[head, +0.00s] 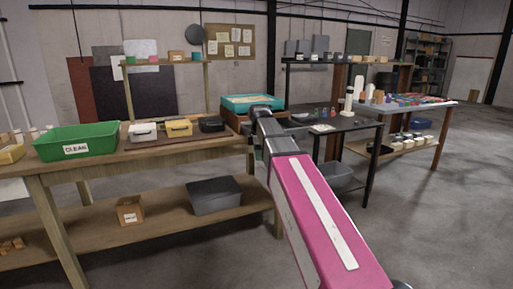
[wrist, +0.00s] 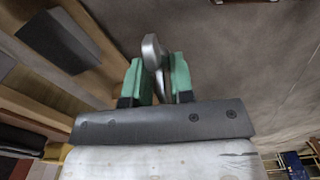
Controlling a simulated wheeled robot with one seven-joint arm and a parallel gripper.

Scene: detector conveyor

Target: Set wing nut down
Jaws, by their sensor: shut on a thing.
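In the wrist view my gripper (wrist: 158,84) has green finger pads closed around a silver-grey metal piece, which I take to be the wing nut (wrist: 151,50). In the head view my pink arm reaches away toward the gap between the wooden bench (head: 110,158) and the dark table (head: 352,126). The fingers and the wing nut cannot be made out there.
A green bin (head: 80,136) labelled CLEAN stands on the wooden bench, with white, yellow and black small boxes beside it. A dark box (head: 214,194) is on the lower shelf. Open floor lies at right.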

